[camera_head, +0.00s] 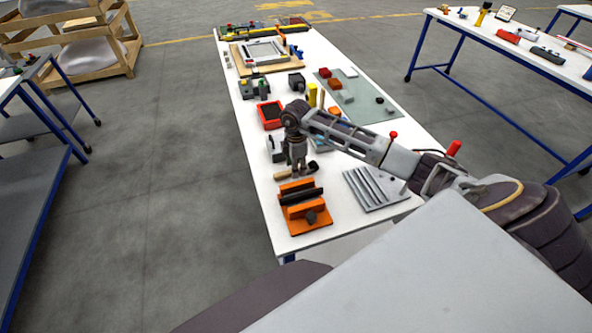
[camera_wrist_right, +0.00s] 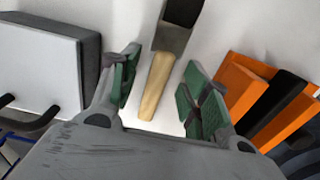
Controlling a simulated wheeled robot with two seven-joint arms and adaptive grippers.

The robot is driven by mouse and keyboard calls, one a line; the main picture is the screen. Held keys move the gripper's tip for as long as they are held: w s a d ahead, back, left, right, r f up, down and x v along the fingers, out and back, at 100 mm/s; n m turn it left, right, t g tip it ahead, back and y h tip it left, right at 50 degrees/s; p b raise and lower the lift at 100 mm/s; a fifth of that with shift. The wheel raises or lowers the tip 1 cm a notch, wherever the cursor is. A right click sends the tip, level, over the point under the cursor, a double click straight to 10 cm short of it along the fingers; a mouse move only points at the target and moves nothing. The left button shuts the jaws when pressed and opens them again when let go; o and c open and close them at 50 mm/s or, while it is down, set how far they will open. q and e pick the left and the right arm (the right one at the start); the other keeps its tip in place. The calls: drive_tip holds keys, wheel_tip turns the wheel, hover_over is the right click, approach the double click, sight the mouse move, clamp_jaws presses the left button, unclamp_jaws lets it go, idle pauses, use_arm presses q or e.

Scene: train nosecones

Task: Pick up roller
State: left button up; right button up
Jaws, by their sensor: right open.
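The roller (camera_wrist_right: 156,92) lies on the white table with a light wooden handle and a dark grey head. In the wrist view its handle is between the two green-padded fingers of my right gripper (camera_wrist_right: 160,80), with a gap on each side. The fingers are open and hold nothing. In the head view my right gripper (camera_head: 298,174) points down close over the table, and the roller's handle (camera_head: 281,177) shows to its left. The gripper hides part of the roller. My left gripper is not in view.
An orange fixture with a dark bar (camera_head: 303,213) stands just in front of the gripper. A white-and-grey box (camera_wrist_right: 40,70) is to the left in the wrist view. A grey ribbed plate (camera_head: 374,188) lies right. A red bin (camera_head: 270,115) and other parts stand farther back.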

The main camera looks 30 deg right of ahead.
drive_tip(key=shift+f, duration=0.65)
drive_tip(key=shift+c, duration=0.4)
clamp_jaws()
